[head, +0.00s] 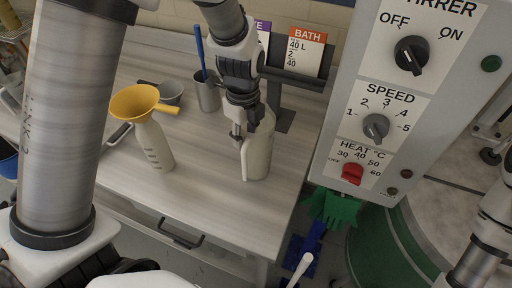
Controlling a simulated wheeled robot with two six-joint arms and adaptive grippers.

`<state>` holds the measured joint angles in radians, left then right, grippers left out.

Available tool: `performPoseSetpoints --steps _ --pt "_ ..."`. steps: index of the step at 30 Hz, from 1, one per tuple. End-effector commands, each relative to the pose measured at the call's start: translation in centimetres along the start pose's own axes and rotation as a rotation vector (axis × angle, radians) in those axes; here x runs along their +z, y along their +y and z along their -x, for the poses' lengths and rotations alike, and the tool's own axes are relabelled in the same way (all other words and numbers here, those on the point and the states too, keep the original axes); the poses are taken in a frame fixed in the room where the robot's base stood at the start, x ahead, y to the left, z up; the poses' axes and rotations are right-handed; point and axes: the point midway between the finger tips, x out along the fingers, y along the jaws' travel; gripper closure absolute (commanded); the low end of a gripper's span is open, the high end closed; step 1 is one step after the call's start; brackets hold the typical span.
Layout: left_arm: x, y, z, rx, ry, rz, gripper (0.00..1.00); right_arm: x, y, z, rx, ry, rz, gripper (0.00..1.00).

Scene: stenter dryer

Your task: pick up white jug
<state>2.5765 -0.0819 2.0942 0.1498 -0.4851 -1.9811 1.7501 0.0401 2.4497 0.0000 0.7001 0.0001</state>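The white jug (259,158) stands upright on the wooden-topped bench (205,195), near its right end. My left gripper (245,132) points down at the top of the jug, and its fingers overlap the jug's upper part in the head view. The fingers and the jug's top hide each other, so I cannot tell whether the fingers touch it or how far they are apart. My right gripper is out of view; only a link of my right arm shows at the right edge.
A graduated pale container (154,148) with a yellow funnel (140,101) stands left of the jug. The control panel (382,115) is close on the right. Bench space between container and jug is clear.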

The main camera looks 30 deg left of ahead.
Motion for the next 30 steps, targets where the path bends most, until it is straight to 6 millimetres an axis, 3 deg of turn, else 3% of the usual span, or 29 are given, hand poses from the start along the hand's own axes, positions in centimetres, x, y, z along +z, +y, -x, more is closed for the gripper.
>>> performPoseSetpoints --steps 6,13,14,15,17,30 --pt "0.0 0.1 -3.6 0.005 0.001 0.001 0.65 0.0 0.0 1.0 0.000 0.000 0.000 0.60" --pt "0.0 0.1 -4.2 0.000 -0.001 -0.001 0.65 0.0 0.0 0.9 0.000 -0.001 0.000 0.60" --pt "0.0 0.1 -4.2 0.000 -0.001 0.000 0.68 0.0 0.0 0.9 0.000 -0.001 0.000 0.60" --pt "0.0 0.1 -4.2 0.000 -0.001 0.000 0.82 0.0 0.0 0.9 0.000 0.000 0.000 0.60" --pt "0.0 0.1 -4.2 0.000 -0.001 0.000 1.00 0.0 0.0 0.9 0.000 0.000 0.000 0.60" --pt "0.0 -0.1 -3.8 -0.003 -0.002 0.000 1.00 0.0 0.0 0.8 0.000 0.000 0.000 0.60"
